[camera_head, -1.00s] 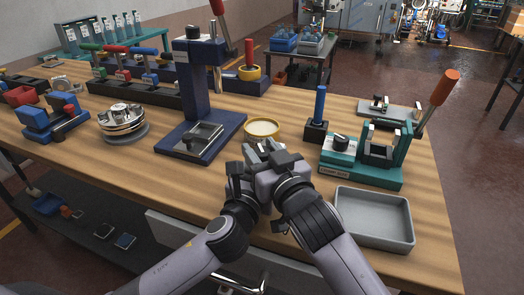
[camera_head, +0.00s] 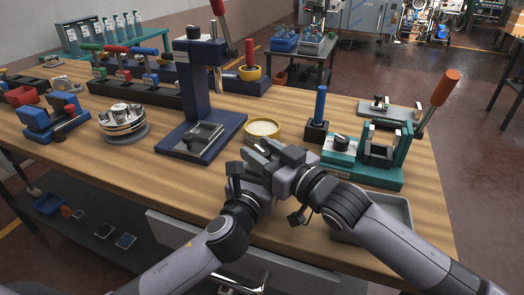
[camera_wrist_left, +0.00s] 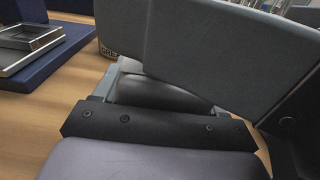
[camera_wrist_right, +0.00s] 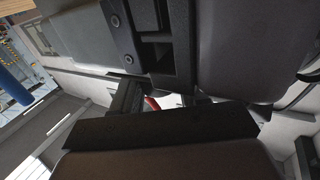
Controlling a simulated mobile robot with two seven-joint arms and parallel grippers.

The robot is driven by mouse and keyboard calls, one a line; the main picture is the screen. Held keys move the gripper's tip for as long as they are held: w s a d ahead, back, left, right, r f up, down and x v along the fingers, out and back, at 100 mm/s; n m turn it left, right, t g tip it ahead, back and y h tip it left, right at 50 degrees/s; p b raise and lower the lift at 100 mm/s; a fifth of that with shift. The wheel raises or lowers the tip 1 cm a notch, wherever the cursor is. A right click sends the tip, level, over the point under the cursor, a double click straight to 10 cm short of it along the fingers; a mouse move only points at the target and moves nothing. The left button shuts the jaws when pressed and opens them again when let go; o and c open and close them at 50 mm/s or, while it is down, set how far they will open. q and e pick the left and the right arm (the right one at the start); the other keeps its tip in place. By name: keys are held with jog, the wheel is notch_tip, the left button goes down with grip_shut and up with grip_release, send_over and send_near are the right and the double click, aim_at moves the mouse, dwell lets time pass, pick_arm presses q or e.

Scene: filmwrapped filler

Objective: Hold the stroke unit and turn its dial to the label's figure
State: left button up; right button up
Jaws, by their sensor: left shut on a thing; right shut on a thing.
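My left gripper (camera_head: 256,172) and right gripper (camera_head: 284,163) meet over the front part of the bench. Both are shut, with their jaws close together. The stroke unit between them is almost wholly hidden by the fingers and wrists. I take the left to be shut on its body and the right on its dial. In the left wrist view, dark gripper parts fill most of the picture. In the right wrist view, gripper bodies crowd the middle, with a small red bit (camera_wrist_right: 152,103) between them. The label's figure and the dial's setting cannot be read.
A teal fixture (camera_head: 375,171) with an orange-handled lever stands right. A grey tray (camera_head: 400,212) lies partly behind my right arm. Bare wood (camera_head: 110,165) lies front left.

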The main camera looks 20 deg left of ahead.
aim_at(261, 151)
pick_arm(q)
jog(key=shift+d, duration=0.2)
pick_arm(e)
jog(key=shift+s+a+r+n+g+y, duration=0.15)
jog(key=shift+s+a+n+g+y, duration=0.2)
jog(key=shift+g, duration=0.35)
jog(key=shift+w+d, duration=0.1)
jog(key=shift+d, duration=0.15)
jog(key=o, duration=0.9)
jog(key=shift+o, duration=0.2)
jog(key=shift+w+d, duration=0.1)
jog(key=shift+w, duration=0.1)
pick_arm(q)
jog(key=shift+a, duration=0.15)
pick_arm(e)
notch_tip(261, 151, up, 10)
jog(key=shift+f, duration=0.1)
